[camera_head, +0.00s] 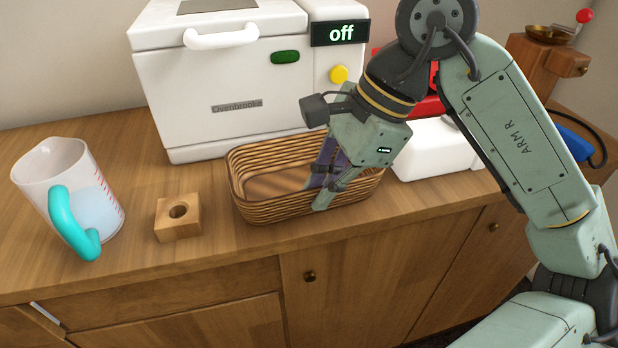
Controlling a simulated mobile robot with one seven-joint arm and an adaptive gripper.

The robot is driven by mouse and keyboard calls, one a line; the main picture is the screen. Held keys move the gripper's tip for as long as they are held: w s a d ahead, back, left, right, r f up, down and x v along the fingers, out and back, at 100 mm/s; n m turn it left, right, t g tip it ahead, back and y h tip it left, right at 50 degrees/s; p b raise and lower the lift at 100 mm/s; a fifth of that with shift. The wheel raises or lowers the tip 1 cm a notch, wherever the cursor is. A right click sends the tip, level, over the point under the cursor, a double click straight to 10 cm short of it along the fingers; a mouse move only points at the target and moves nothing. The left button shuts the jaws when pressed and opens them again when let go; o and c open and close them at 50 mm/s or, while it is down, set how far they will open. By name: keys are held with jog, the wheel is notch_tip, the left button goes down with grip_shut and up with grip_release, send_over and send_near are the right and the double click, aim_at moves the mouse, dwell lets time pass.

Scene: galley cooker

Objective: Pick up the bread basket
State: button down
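The bread basket (258,206) is a brown woven oblong basket. It stands upright on the wooden counter in front of the white cooker, and its visible left part looks empty. My gripper (321,193) reaches down from the right at the basket's front right part. One finger shows in front of the front rim, and the other finger parts overlap the basket's inside. A dark purple patch (326,158) shows beside the fingers; I cannot tell what it is. My gripper hides some of the basket's right side. I cannot tell whether the fingers pinch the rim.
A measuring jug (95,190) with a turquoise handle and a wooden block with a hole (178,222) are to the left. A white item (435,150) and a wooden grinder (545,65) are to the right.

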jog(key=shift+r, duration=0.15)
jog(key=shift+r, duration=0.6)
notch_tip(320, 180, up, 2)
jog(key=shift+s+r, duration=0.1)
jog(key=shift+s, duration=0.05)
jog(key=s+d+r+b, duration=0.1)
jog(key=s+d, duration=0.7)
jog(key=s, duration=0.5)
jog(key=shift+d+r, duration=0.15)
jog(key=shift+d, duration=0.25)
